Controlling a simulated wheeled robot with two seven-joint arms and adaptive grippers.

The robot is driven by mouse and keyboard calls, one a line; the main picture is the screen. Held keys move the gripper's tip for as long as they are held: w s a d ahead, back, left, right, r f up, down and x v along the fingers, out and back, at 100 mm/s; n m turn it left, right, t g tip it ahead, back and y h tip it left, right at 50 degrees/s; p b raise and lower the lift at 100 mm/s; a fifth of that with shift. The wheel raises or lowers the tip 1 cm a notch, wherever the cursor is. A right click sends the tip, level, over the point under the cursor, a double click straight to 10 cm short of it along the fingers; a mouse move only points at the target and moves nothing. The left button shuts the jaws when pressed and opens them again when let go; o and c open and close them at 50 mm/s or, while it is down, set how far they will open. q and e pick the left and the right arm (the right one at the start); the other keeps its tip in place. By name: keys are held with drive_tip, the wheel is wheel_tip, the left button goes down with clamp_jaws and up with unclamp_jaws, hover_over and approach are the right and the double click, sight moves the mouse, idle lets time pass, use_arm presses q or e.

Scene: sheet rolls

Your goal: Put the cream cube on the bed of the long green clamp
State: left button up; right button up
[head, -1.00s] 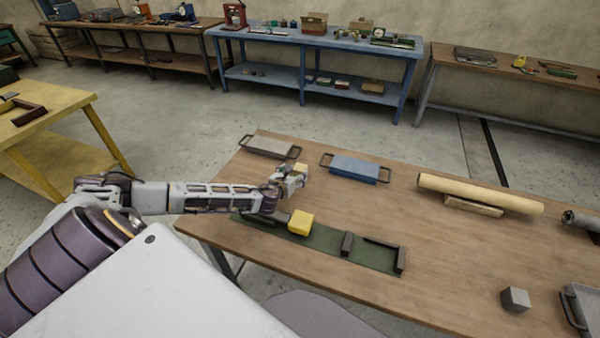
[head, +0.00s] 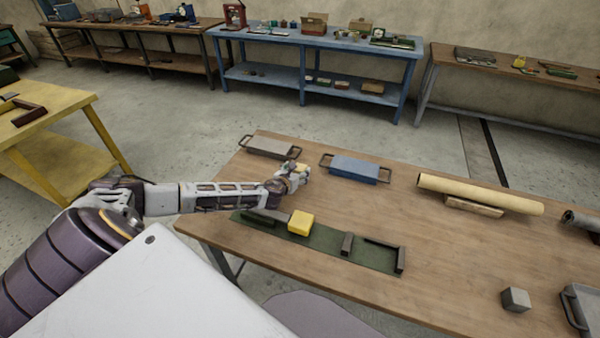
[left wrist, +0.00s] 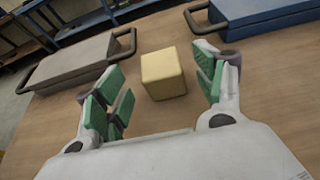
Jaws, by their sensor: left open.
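The cream cube (left wrist: 163,74) sits on the wooden table, ahead of and between the spread fingers of my left gripper (left wrist: 160,95) in the left wrist view. The fingers have green pads and do not appear to touch it. In the head view the cube (head: 302,168) shows only partly behind my left gripper (head: 297,176). The long green clamp (head: 325,239) lies along the table's near edge, with dark upright jaws at its right part. My right gripper is out of view.
A cream roll (head: 480,193) rests on a wooden block to the right. The table's middle is clear.

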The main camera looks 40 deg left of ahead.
sight(299, 169)
use_arm(q)
drive_tip(key=shift+x, duration=1.1)
drive_tip(key=shift+w+f, duration=0.1)
drive_tip(key=shift+w, duration=0.25)
drive_tip(key=shift+a, duration=0.1)
drive_tip(key=c, duration=1.2)
drive_tip(key=shift+c, duration=0.2)
drive_tip(key=shift+w+r, duration=0.1)
drive_tip(key=shift+r, duration=0.55)
wheel_tip(299, 169, up, 7)
drive_tip(key=shift+f+p, duration=0.1)
drive_tip(key=shift+p, duration=0.5)
drive_tip(key=shift+r, duration=1)
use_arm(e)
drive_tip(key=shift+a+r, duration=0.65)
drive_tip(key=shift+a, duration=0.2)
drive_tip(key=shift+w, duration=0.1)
